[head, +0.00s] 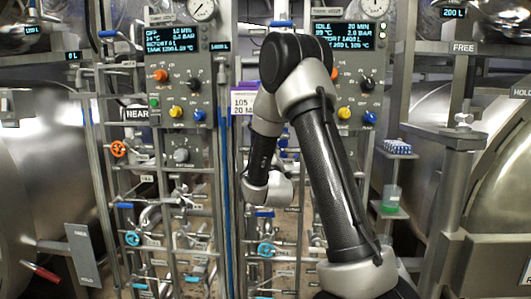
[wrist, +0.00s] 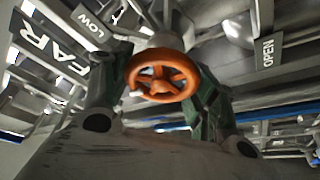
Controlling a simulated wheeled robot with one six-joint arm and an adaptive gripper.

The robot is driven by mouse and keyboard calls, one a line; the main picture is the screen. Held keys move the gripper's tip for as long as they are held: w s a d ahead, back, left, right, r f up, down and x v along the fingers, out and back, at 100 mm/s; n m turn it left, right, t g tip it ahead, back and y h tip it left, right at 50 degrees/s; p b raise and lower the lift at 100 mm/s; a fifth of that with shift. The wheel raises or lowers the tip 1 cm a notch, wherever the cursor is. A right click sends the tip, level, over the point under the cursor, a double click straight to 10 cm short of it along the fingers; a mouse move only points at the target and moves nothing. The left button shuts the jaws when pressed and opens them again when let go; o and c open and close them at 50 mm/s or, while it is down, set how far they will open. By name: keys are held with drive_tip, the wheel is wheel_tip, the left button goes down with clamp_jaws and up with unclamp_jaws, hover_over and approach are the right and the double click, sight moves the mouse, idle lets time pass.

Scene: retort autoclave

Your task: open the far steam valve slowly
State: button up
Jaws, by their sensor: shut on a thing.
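In the wrist view an orange handwheel (wrist: 162,76) sits between the two fingers of my gripper (wrist: 158,82), which are shut on its rim from both sides. A sign (wrist: 45,42) reading FAR is to its left, and a small LOW plate (wrist: 92,25) is above. An OPEN plate (wrist: 267,52) is to the right. In the head view my arm covers this valve and my gripper. There another orange handwheel (head: 118,148) shows at the left, below the NEAR sign (head: 137,114).
Two control panels, left (head: 180,95) and right (head: 360,88), stand above dense pipework. Blue-handled valves (head: 132,238) are lower down. A shelf with a green-filled bottle (head: 391,198) is right of my arm. Large steel vessels flank both sides. A red-handled lever (head: 42,271) is at lower left.

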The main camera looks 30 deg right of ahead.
drive_tip(key=n+y, duration=0.1)
drive_tip(key=n, duration=0.1)
drive_tip(key=n+y, duration=0.1)
drive_tip(key=n, duration=0.2)
drive_tip(key=shift+f+n+g, duration=0.1)
drive_tip(key=shift+n+g, duration=0.2)
drive_tip(key=shift+g, duration=0.1)
drive_tip(key=n+g+y, duration=0.1)
drive_tip(key=n, duration=0.3)
drive_tip(key=shift+a+f+n, duration=0.1)
drive_tip(key=shift+n, duration=0.2)
drive_tip(key=n+g, duration=0.1)
drive_tip(key=n, duration=0.1)
drive_tip(key=n+g, duration=0.1)
drive_tip(key=n, duration=0.1)
drive_tip(key=shift+f+n+g, duration=0.2)
drive_tip(key=shift+n+g, duration=0.1)
drive_tip(key=shift+n, duration=0.1)
drive_tip(key=shift+f+n+g+h, duration=0.15)
drive_tip(key=shift+n+g+h, duration=0.15)
drive_tip(key=shift+n+g, duration=1)
drive_tip(key=shift+n+t, duration=0.4)
drive_tip(key=shift+n, duration=0.1)
drive_tip(key=o, duration=1.1)
drive_tip(key=shift+c, duration=0.2)
